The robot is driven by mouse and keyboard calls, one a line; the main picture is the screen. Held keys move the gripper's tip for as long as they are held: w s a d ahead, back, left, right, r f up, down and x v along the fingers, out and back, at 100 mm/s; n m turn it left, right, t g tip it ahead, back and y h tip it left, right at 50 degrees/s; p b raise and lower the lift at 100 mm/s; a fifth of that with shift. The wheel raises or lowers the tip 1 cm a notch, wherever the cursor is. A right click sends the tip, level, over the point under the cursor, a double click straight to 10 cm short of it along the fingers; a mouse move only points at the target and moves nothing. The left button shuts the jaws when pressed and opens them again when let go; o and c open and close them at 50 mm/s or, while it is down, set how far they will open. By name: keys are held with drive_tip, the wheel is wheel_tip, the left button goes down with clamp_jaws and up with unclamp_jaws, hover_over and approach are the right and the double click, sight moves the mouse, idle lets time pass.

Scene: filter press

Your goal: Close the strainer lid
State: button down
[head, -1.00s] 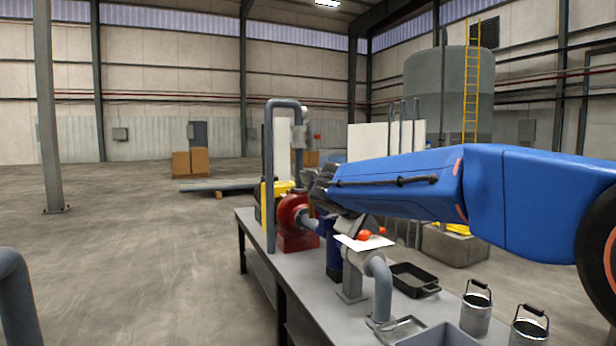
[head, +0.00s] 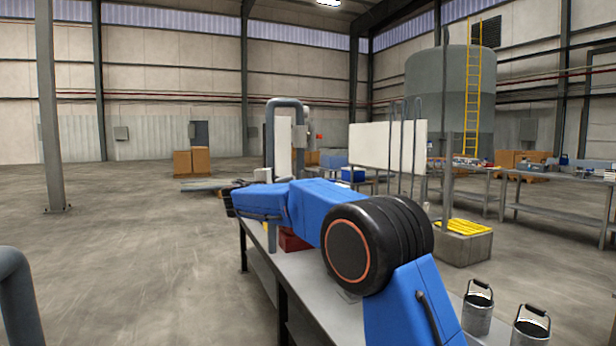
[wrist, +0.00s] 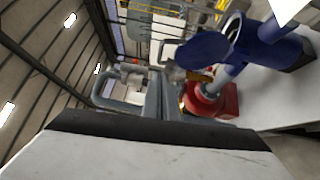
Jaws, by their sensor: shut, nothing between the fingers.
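The blue strainer body (wrist: 283,52) shows at the upper right of the wrist view. Its round dark blue lid (wrist: 203,47) sticks out to the side, and part of the open mouth shows beside it, so the lid stands open. My gripper (wrist: 165,80) is shut and empty. Its grey fingers lie left of and below the lid in that picture; I cannot tell whether they touch it. In the head view my gripper (head: 228,203) is at the left end of my blue arm, above the bench. My arm hides the strainer there.
A red pump (wrist: 210,101) stands beside the strainer, with a grey pipe joining them. A tall grey pipe loop (head: 284,104) rises behind my arm. Two metal buckets (head: 477,312) stand at the bench's (head: 330,318) near right. Open floor lies to the left.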

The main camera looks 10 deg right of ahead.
approach(315, 172)
drive_tip(key=w, duration=0.4)
drive_tip(key=shift+w+d+r, duration=0.1)
drive_tip(key=shift+w+d, duration=0.15)
drive_tip(key=shift+d, duration=0.55)
drive_tip(key=shift+w+d+r, duration=0.1)
drive_tip(key=shift+w+d, duration=0.1)
drive_tip(key=shift+d, duration=0.6)
drive_tip(key=shift+d, duration=0.1)
